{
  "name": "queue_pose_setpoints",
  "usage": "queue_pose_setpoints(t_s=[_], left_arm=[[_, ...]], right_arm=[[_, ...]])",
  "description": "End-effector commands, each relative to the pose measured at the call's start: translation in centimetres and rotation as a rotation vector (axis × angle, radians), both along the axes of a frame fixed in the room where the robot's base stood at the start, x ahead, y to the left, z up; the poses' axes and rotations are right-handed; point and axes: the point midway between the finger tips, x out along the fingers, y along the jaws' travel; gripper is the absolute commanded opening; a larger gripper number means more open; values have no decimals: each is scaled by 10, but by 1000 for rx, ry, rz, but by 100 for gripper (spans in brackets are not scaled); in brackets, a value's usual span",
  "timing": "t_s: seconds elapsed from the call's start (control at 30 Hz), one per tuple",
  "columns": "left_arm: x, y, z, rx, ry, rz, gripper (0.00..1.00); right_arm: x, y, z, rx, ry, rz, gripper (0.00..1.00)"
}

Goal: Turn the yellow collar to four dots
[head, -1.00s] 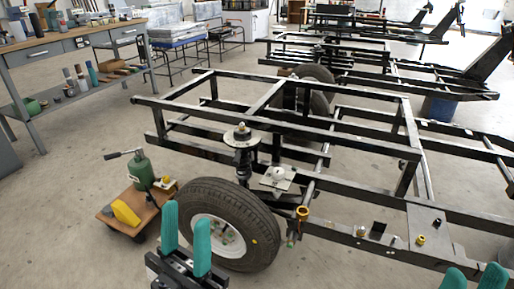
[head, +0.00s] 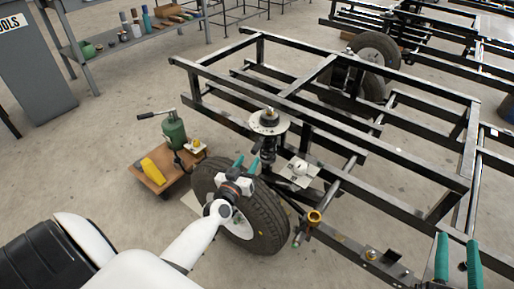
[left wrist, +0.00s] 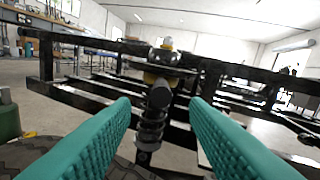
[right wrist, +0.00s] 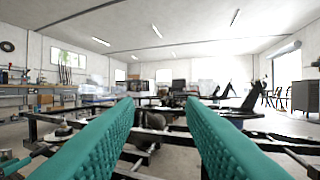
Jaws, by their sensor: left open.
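The suspension strut (head: 267,150) stands upright beside the wheel, under a pale round plate (head: 268,122). In the left wrist view the strut (left wrist: 151,130) is straight ahead, between my fingers but beyond their tips. My left gripper (head: 247,162) is open and empty, above the wheel and just left of the strut. My right gripper (head: 458,239) is open and empty over the frame's right side.
The wheel (head: 268,220) lies below my left gripper. Black frame rails (head: 330,130) surround the strut. A brass-coloured ring (head: 314,217) sits on a fitting to the right.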

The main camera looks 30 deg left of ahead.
Motion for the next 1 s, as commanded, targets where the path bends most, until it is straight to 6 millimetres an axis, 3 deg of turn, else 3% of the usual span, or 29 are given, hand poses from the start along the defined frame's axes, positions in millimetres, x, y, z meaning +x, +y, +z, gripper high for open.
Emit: queue_pose_setpoints(t_s=[0.2,0.4,0.9,1.0], left_arm=[[43,8,-2,-2,-2,0,41],[66,12,-1,-1,-2,0,41],[78,14,0,1,0,0,41],[78,14,0,1,0,0,25]], right_arm=[[-12,3,33,67,-242,15,36],[-27,2,55,115,-410,24,36],[-37,1,68,142,-502,28,36],[-37,1,68,141,-501,28,36]])
